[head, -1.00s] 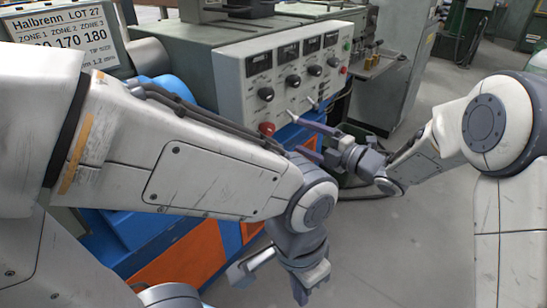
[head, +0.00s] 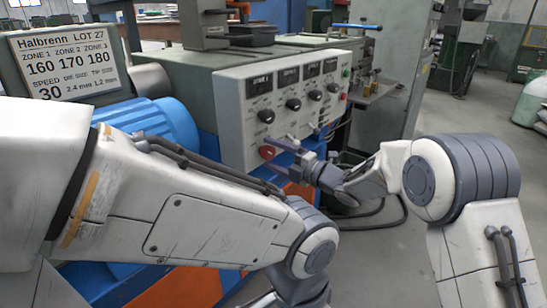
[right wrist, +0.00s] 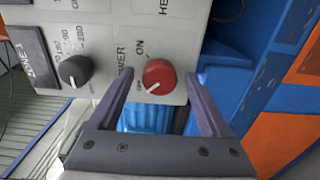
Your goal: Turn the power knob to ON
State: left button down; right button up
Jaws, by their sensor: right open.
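The red power knob (head: 267,152) sits low on the front of the light grey control panel (head: 235,140). In the right wrist view the knob (right wrist: 159,77) shows clearly, with a white pointer mark toward its lower left. The word ON is printed just above and left of it; the POWER label is partly hidden by a finger. My right gripper (head: 278,153) is open at the knob. In the right wrist view its fingertips (right wrist: 166,73) lie either side of the knob, with gaps showing. My left gripper is mostly cut off at the bottom of the head view.
Black zone knobs (head: 293,104) sit on the panel above the red one; another shows in the wrist view (right wrist: 75,71). A sign (head: 65,65) with settings stands at the left. A blue cylindrical housing (head: 160,120) is behind my left arm. Open floor lies at the right.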

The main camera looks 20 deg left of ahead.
grip_shut()
jog(key=shift+r+m+p, duration=0.15)
jog(key=shift+m+p, duration=1.5)
jog(key=shift+m, duration=0.15)
jog(key=m+p, duration=0.4)
jog(key=m, duration=0.1)
jog(key=shift+p, duration=0.3)
jog(key=m+p, duration=0.4)
jog(key=m, duration=0.1)
jog(key=shift+m, duration=0.4)
jog(key=shift+f+m+p, duration=0.2)
jog(key=shift+m+p, duration=0.9)
jog(key=shift+m, duration=0.5)
jog(key=shift+f+m, duration=0.1)
jog(key=shift+m, duration=0.2)
grip_release()
